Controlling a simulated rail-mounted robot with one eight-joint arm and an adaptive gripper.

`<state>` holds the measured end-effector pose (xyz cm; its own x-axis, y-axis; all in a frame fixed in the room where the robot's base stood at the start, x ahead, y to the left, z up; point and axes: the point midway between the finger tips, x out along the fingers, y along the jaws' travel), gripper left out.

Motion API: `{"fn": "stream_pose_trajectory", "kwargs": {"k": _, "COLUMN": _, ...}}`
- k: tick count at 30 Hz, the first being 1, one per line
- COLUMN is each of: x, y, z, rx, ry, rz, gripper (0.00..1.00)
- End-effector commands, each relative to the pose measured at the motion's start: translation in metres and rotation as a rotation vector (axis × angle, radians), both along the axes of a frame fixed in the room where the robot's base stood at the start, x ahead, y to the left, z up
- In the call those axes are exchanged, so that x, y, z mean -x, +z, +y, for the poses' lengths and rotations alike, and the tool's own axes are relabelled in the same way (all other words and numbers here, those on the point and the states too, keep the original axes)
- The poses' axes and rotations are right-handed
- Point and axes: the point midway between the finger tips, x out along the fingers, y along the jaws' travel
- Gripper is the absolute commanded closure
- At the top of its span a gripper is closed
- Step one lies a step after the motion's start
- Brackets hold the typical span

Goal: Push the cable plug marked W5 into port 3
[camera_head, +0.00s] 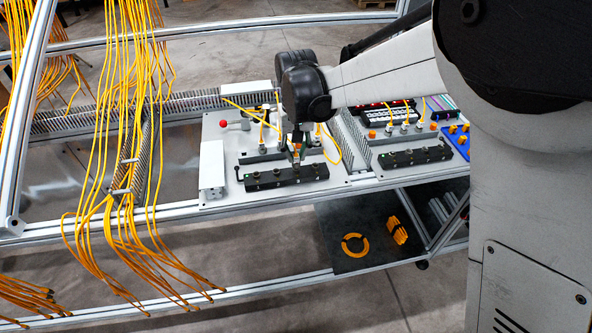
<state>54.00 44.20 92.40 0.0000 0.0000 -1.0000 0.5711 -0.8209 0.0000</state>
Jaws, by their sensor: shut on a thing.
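My gripper (297,150) hangs down over the grey board at mid-picture, small and partly hidden by my arm. It is shut on a cable plug, seen only as a small orange-yellow spot between the fingers. The W5 mark cannot be read. Just below is a black port block (262,181) with several round ports in a row. The plug is above or at the right half of this block; I cannot tell whether it touches. Port numbers are too small to read. A yellow cable (331,143) loops down just right of the gripper.
Yellow cables stand upright in plugs (262,148) behind the block. A red button (223,124) and a white box (212,165) are at left. A second black block (415,156) lies right, past a grey slotted duct (352,140). Many yellow cables (115,110) hang at left.

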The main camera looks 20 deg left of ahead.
Motion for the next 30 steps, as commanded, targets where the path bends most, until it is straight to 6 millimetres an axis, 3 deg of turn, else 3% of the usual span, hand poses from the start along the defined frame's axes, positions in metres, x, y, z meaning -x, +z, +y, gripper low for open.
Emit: {"fn": "stream_pose_trajectory", "kwargs": {"k": 30, "x": 0.0001, "y": -0.0073, "z": -0.0001, "rx": 0.0, "ry": 0.0, "rz": 0.0, "gripper": 1.0}}
